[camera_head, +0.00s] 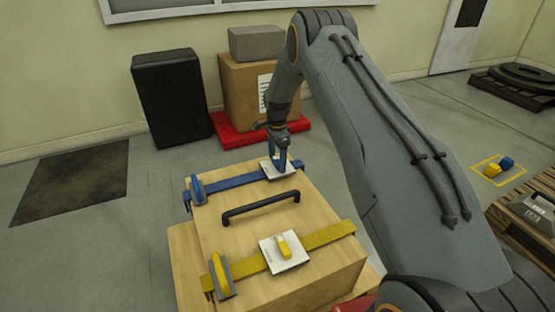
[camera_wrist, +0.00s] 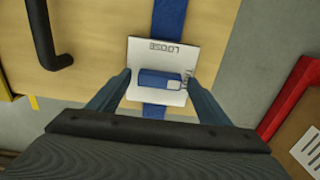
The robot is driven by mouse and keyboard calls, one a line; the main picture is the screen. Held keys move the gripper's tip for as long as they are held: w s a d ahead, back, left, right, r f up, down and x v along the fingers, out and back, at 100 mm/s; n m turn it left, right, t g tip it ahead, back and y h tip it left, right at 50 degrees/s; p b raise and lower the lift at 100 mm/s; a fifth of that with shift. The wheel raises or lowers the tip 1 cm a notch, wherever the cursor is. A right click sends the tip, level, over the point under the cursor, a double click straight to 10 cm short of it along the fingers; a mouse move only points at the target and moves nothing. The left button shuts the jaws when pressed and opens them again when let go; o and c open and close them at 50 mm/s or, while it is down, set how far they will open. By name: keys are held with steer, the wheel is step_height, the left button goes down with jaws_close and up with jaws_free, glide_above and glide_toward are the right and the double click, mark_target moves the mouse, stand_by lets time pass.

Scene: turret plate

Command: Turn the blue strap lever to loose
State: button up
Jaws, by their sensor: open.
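The blue strap lever (camera_wrist: 160,80) lies across its white plate (camera_wrist: 150,52) in the wrist view. Its pale-marked end points right, towards a partly hidden word that seems to read TIGHT. The word LOOSE is at the plate's top edge. My gripper (camera_wrist: 158,74) is open, with one finger to each side of the lever's ends and gaps left. In the head view my gripper (camera_head: 279,158) is over the plate (camera_head: 277,172) on the blue strap (camera_head: 230,182) and largely hides the lever.
A black handle (camera_head: 260,206) rises from the wooden crate lid (camera_head: 225,235). A yellow strap (camera_head: 328,236) with its own yellow lever (camera_head: 284,246) crosses the near side. A cardboard box (camera_head: 243,88) on a red base (camera_head: 228,138) stands behind the crate.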

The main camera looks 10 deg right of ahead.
steer(key=c, duration=1)
steer(key=shift+c, duration=0.2)
steer(key=shift+n, duration=0.4)
steer(key=n, duration=0.3)
steer(key=shift+n, duration=0.4)
steer(key=n, duration=0.4)
steer(key=shift+n+b, duration=0.3)
steer(key=shift+b, duration=0.05)
steer(key=n, duration=0.8)
steer(key=shift+n, duration=0.3)
